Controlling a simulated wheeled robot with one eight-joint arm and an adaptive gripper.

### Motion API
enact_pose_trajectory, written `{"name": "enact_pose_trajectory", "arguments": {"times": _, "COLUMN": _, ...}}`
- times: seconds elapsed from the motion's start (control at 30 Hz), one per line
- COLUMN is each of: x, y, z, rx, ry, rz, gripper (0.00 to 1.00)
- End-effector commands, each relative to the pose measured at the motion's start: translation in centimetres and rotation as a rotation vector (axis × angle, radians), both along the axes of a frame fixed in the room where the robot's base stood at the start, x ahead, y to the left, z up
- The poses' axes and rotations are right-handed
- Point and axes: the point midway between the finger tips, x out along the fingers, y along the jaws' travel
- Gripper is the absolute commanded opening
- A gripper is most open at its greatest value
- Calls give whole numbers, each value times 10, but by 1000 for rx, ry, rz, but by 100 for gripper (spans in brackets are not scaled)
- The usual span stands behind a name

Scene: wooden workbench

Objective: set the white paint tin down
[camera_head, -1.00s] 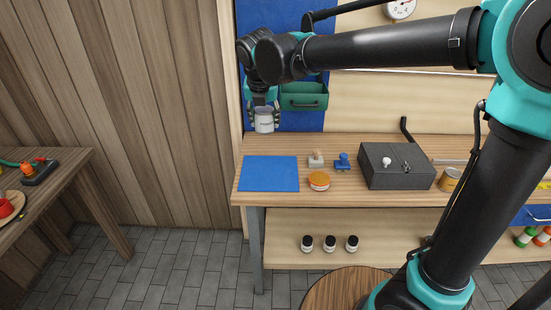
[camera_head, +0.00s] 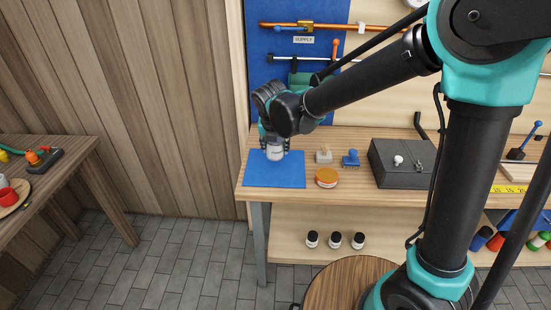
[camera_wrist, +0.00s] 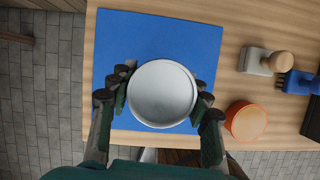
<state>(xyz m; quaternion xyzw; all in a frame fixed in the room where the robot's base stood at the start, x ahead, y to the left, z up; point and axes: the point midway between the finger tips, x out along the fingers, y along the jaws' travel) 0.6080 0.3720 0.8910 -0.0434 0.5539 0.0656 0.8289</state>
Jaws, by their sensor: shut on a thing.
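The white paint tin (camera_head: 275,153) is upright in my gripper (camera_head: 274,147), over the blue mat (camera_head: 292,181) at the left end of the workbench. In the wrist view the tin's round pale top (camera_wrist: 162,94) sits between the two fingers of my gripper (camera_wrist: 160,98), which are shut on its sides. The blue mat (camera_wrist: 120,40) spreads out beneath and beyond it. I cannot tell whether the tin's base touches the mat or is slightly above it.
The mat's front and right parts are clear.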

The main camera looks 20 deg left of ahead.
Motion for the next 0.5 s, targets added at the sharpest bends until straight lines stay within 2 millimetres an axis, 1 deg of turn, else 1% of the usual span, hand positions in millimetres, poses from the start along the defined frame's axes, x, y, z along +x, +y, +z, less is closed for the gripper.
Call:
{"name": "enact_pose_trajectory", "arguments": {"times": 0.03, "x": 0, "y": 0, "z": -5, "rx": 0, "ry": 0, "rz": 0, "gripper": 11}}
{"name": "enact_pose_trajectory", "arguments": {"times": 0.17, "x": 0, "y": 0, "z": -13, "rx": 0, "ry": 0, "rz": 0, "gripper": 11}}
{"name": "enact_pose_trajectory", "arguments": {"times": 0.4, "x": 0, "y": 0, "z": -43, "rx": 0, "ry": 0, "rz": 0, "gripper": 11}}
{"name": "enact_pose_trajectory", "arguments": {"times": 0.5, "x": 0, "y": 0, "z": -48, "rx": 0, "ry": 0, "rz": 0, "gripper": 11}}
